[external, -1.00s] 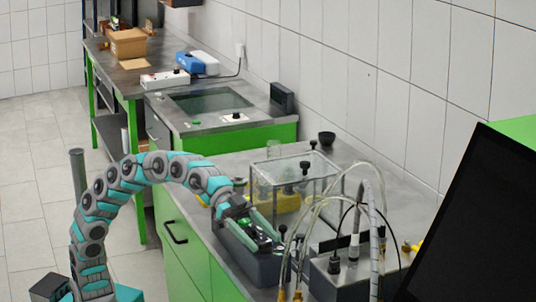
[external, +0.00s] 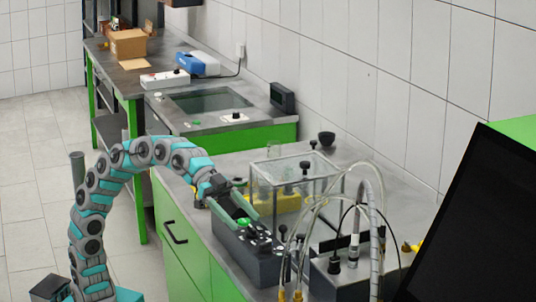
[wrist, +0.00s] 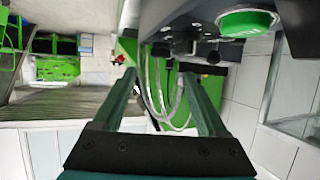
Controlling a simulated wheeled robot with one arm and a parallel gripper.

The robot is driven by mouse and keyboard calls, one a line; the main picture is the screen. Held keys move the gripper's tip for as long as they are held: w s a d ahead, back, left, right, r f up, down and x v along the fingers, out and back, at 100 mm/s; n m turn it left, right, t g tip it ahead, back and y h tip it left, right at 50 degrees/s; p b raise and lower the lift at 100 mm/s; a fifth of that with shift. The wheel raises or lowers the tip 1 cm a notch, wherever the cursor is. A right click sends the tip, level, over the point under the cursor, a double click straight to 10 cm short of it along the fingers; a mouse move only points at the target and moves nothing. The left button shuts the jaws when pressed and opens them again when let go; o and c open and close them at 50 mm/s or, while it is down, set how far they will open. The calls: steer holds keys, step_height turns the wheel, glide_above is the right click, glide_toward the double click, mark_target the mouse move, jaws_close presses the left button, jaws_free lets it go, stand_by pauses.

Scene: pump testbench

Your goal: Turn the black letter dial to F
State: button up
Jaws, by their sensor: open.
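A dark grey control box (external: 243,252) stands on the near bench with a green button (external: 243,221) and several small black knobs (external: 264,236) on top. The letters are too small to read, so I cannot tell which knob is the letter dial or where it points. My gripper (external: 246,208) is open and empty, just behind and left of the knobs. In the wrist view my gripper (wrist: 159,78) has its fingers apart with nothing between them. The green button (wrist: 245,22) and dark knobs (wrist: 184,40) lie at the top, beyond and above the fingertips.
A clear tank (external: 297,180) stands behind the box. A pump unit (external: 338,278) with looping hoses (external: 372,230) stands to the right. A black screen (external: 475,225) fills the right side. The bench top behind the tank is mostly clear.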

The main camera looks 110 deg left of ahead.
mark_target(257, 232)
steer(key=shift+c, duration=0.2)
steer(key=shift+c, duration=0.8)
steer(key=shift+a+r+m, duration=0.2)
steer(key=shift+a+m, duration=0.15)
steer(key=shift+m, duration=0.75)
steer(key=c, duration=0.3)
steer(key=m, duration=0.4)
steer(key=a+m+b, duration=0.1)
steer(key=m, duration=0.1)
steer(key=shift+s+a+r, duration=0.1)
steer(key=shift+s+r, duration=0.2)
steer(key=c, duration=0.5)
steer(key=m, duration=0.4)
steer(key=shift+s+a+r+g, duration=0.25)
steer(key=shift+s+r+g, duration=0.15)
jaws_close()
steer(key=m, duration=0.4)
steer(key=s+m, duration=0.1)
steer(key=shift+r+m+y+b, duration=0.25)
steer(key=shift+m+y+b, duration=0.05)
steer(key=shift+m+b, duration=0.1)
steer(key=p+x, duration=0.1)
steer(key=x, duration=0.9)
steer(key=shift+s+d+f, duration=0.15)
steer(key=shift+s, duration=0.05)
